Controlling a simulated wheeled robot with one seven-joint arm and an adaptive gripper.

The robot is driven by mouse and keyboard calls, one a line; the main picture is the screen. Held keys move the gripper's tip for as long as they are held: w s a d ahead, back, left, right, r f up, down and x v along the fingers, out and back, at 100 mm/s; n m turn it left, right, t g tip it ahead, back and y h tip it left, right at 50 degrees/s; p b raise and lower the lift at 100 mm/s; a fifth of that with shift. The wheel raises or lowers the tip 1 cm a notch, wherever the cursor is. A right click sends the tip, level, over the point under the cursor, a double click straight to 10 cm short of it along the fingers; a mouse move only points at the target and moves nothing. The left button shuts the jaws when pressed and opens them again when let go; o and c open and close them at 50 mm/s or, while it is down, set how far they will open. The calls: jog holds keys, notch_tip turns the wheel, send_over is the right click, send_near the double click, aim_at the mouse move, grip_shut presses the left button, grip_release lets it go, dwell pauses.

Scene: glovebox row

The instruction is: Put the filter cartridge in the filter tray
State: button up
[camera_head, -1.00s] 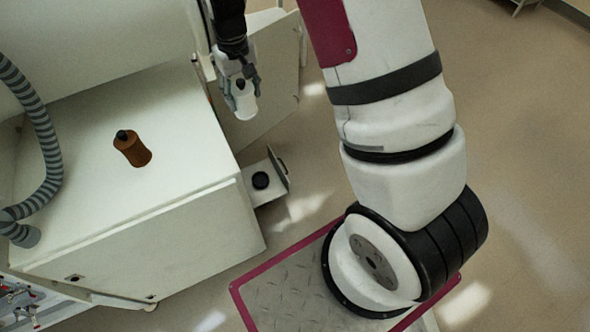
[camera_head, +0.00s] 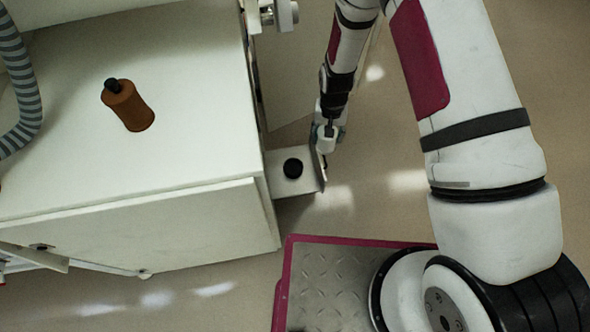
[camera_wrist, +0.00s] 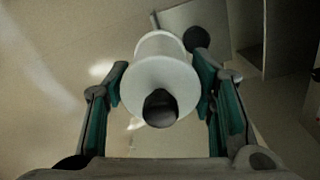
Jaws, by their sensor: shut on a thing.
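My gripper (camera_head: 328,128) is shut on a white spool-shaped cartridge (camera_head: 326,144), held above the outer end of a small pulled-out tray (camera_head: 285,187). In the wrist view the cartridge (camera_wrist: 166,75) sits between the two teal-padded fingers (camera_wrist: 160,100), with a dark knob or hole at its near end. The tray, likely the filter tray, sticks out from the cabinet's side and has an upright front plate. A round black object (camera_head: 293,168) lies in it. In the wrist view part of the tray (camera_wrist: 185,18) shows beyond the cartridge, which hides some of it.
A brown bottle with a black cap (camera_head: 128,105) stands on the white cabinet top (camera_head: 190,90). A striped hose (camera_head: 22,90) rises at the left. An open door panel (camera_head: 295,75) stands behind the tray. The floor right of the tray is free.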

jog(key=s+a+f+b, duration=0.2)
jog(key=s+f+b, duration=0.15)
jog(key=f, duration=0.55)
jog(key=s+a+f+b, duration=0.2)
jog(key=a+f+b, duration=0.15)
jog(key=f, duration=0.65)
jog(key=s+a+f+b, duration=0.2)
jog(key=f+b, duration=0.3)
jog(key=f, duration=0.4)
jog(key=shift+m, duration=0.3)
jog(key=shift+w+a+f+b, duration=0.6)
jog(key=shift+w+f+b, duration=0.3)
jog(key=shift+w, duration=1.6)
jog(key=shift+w+a+f+b, duration=0.55)
jog(key=shift+w+f+b, duration=0.35)
jog(key=shift+w, duration=1.55)
jog(key=shift+w+a+f+b, duration=0.6)
jog(key=shift+w+f+b, duration=0.3)
jog(key=shift+w, duration=1.6)
jog(key=shift+f+b, duration=0.3)
jog(key=shift+b, duration=0.15)
jog(key=o, duration=1)
jog(key=shift+o, duration=1)
jog(key=shift+r, duration=0.15)
